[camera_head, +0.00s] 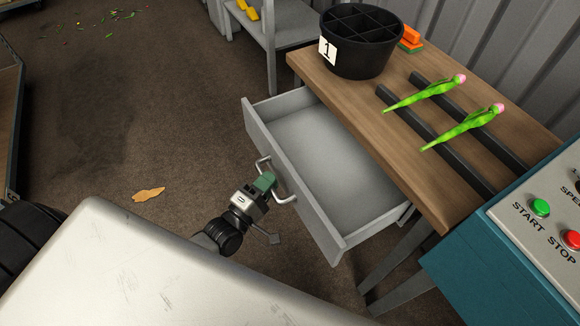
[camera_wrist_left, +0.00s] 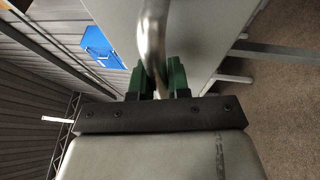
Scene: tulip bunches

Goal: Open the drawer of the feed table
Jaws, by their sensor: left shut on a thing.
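The feed table (camera_head: 340,92) has a wooden top and stands at the right of the head view. Its grey drawer (camera_head: 335,150) is pulled well out, and its inside is empty. The drawer has a curved metal handle (camera_head: 286,198) on its front, which also shows in the left wrist view (camera_wrist_left: 152,35). My left gripper (camera_head: 265,183) is shut on the handle, with its green fingers (camera_wrist_left: 162,78) on both sides of the bar. My right gripper is not in view.
On the table stand a black divided bucket (camera_head: 368,62) labelled 1 and two tulips (camera_head: 425,95) across dark rails. A teal control box (camera_head: 500,255) with START and STOP buttons is at the lower right. A dry leaf (camera_head: 148,194) lies on the open brown floor.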

